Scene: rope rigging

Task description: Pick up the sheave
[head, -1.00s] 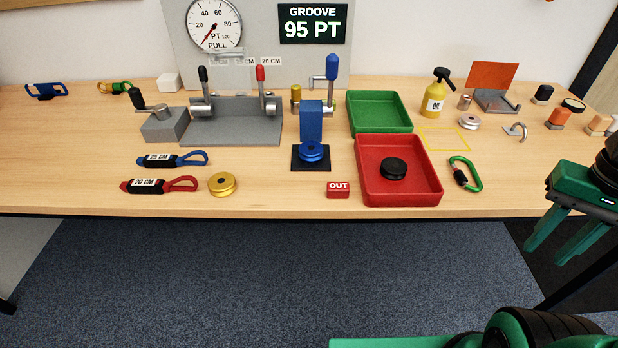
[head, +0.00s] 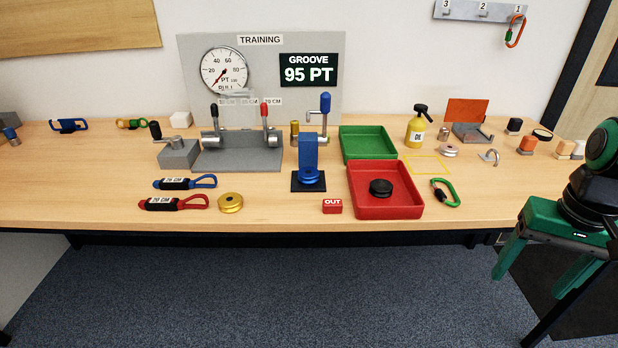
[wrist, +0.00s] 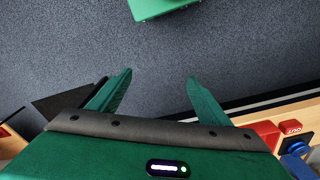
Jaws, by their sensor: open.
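Several grooved sheaves show in the head view. A gold sheave (head: 230,203) lies flat on the bench front, right of the red rope loop. A blue sheave (head: 312,177) sits at the foot of a blue upright block on a black pad. A black sheave (head: 381,188) lies in the red tray (head: 407,211). A silver one (head: 449,151) lies at the back right near the yellow outline. My gripper (head: 529,286) hangs open and empty in front of the bench's right part, away from all sheaves. In the wrist view its fingers (wrist: 160,75) are spread over bare floor.
The green tray (head: 368,157) stands behind the red one. A red OUT block (head: 332,206), green carabiner (head: 446,193) and yellow bottle (head: 418,128) are nearby. A grey lever fixture (head: 238,158) stands left of centre. Blue carpet before the bench is clear.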

